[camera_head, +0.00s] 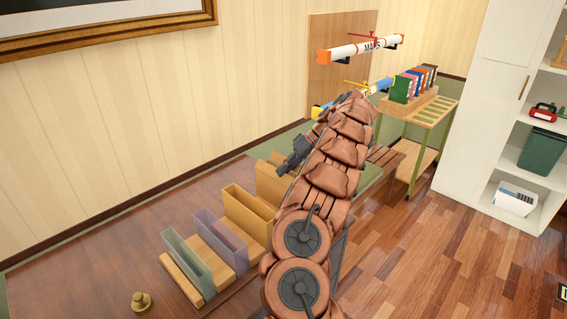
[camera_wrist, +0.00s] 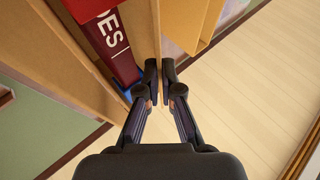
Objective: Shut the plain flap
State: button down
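No part is clearly readable as the plain flap; I cannot tell whether the tan panel (camera_wrist: 187,25) at the top of the wrist view is it. In the head view a plain wooden panel (camera_head: 325,60) sits on the back wall, partly hidden by tubes. My gripper (camera_wrist: 160,76) has its fingertips almost together, with only a thin gap. They are close to the edge of a wooden board (camera_wrist: 142,30); contact is unclear. In the head view my gripper (camera_head: 290,160) is beside a tan holder (camera_head: 272,188), partly hidden by my arm.
A maroon book (camera_wrist: 112,45) stands left of my fingers. Green-grey (camera_head: 188,262), mauve (camera_head: 222,240) and yellow (camera_head: 248,212) holders line the dark table. A brass knob-like object (camera_head: 141,301) stands at its front. A book cart (camera_head: 436,125) and white shelf (camera_head: 485,110) are right; floor between is clear.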

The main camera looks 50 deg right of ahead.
jog(key=shift+d+f+y+p, duration=0.2)
jog(key=shift+y+p, duration=0.4)
jog(key=shift+p, duration=0.2)
jog(key=c, duration=1.4)
grip_release()
jog(key=shift+o, duration=0.2)
jog(key=shift+a+h+b, duration=0.2)
jog(key=shift+h+b, duration=0.2)
jog(key=shift+b, duration=0.3)
jog(key=shift+a+r+h+b, duration=0.15)
jog(key=shift+h+b, duration=0.35)
jog(key=shift+b, duration=0.65)
jog(key=shift+a+h+b, duration=0.15)
jog(key=shift+h+b, duration=0.25)
jog(key=shift+b, duration=0.5)
